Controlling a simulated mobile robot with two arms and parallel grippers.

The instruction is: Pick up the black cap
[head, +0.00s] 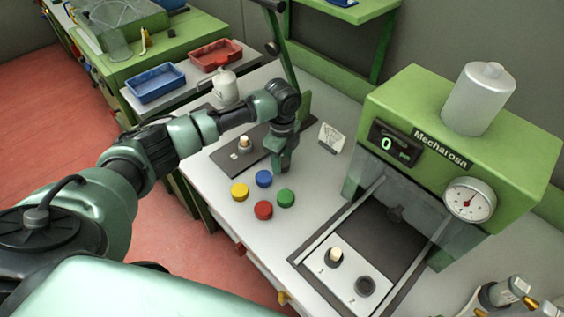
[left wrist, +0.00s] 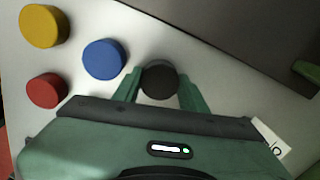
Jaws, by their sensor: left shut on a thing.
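The black cap (left wrist: 159,81) is a round dark cap between the two green fingers of my left gripper (left wrist: 160,88) in the left wrist view. The fingers touch it from both sides, so the gripper is shut on it. In the head view my left gripper (head: 281,168) points down at the white table, just behind the coloured caps, and hides the black cap. I cannot tell whether the cap rests on the table or is lifted. My right gripper is not in view.
Yellow (head: 240,191), blue (head: 264,178), red (head: 263,210) and green (head: 286,197) caps lie close by on the table. A dark plate (head: 228,157) and a small white card (head: 332,137) are near the gripper. The green Mecharosa machine (head: 455,130) stands at the right.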

